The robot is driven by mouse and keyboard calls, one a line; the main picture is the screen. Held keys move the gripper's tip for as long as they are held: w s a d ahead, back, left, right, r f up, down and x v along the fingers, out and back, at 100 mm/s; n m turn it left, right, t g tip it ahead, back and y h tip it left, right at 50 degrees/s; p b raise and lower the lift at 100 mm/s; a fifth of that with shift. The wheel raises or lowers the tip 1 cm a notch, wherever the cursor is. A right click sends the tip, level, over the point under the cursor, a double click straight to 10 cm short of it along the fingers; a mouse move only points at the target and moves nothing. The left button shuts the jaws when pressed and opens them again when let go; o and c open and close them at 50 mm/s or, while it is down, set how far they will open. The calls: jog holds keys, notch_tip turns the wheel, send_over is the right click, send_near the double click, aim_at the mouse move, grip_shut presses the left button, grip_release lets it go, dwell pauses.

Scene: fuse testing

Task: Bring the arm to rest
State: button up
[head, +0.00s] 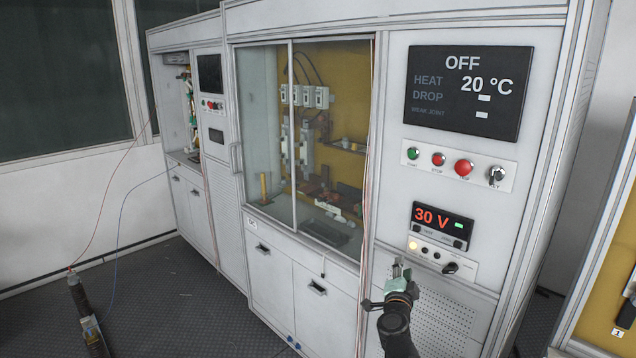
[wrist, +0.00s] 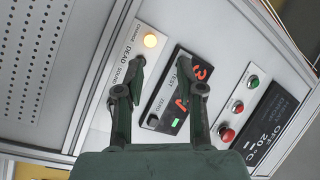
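My gripper (head: 400,272) is in front of the test cabinet (head: 391,150), just below and left of the small control panel under the red 30 V display (head: 443,221). In the wrist view my gripper (wrist: 160,68) has its two dark fingers spread apart with nothing between them. Behind the fingers are the panel with a lit yellow lamp (wrist: 150,40) and the meter with red digits. I cannot tell how far the fingertips are from the panel. My arm reaches up from the bottom edge in the head view.
The large screen (head: 469,92) reads OFF and 20 °C, above a row of buttons (head: 463,167). The sliding glass door (head: 264,130) shows fuse gear behind it. A dark probe with a red wire (head: 80,300) stands at lower left. Dark floor (head: 190,310) is open at left.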

jog(key=a+f+n+g+y, duration=0.1)
jog(key=a+f+n+y, duration=0.5)
jog(key=a+f, duration=0.2)
jog(key=s+a+f+n+g+y, duration=0.1)
jog(key=s+a+f+n+g, duration=0.2)
jog(key=f, duration=0.5)
jog(key=s+a+f+n+g+y, duration=0.1)
jog(key=s+f+g+y, duration=0.15)
jog(key=s+f, duration=0.45)
jog(key=s+a+f+n+g+y, duration=0.1)
jog(key=s+a+f+n+g, duration=0.2)
jog(key=f, duration=0.7)
jog(key=s+d+f+g+h, duration=0.1)
jog(key=s+f+g, duration=0.4)
jog(key=s, duration=0.8)
jog(key=s+d+f+n+g+h, duration=0.1)
jog(key=s+d+f+g, duration=0.2)
jog(key=s+f, duration=0.7)
jog(key=s+d+f+n+g+h, duration=0.1)
jog(key=s+f+g, duration=0.6)
jog(key=s, duration=0.9)
jog(key=shift+s+d+f+h, duration=0.2)
jog(key=shift+s+d+h, duration=0.15)
jog(key=shift+d+h, duration=0.35)
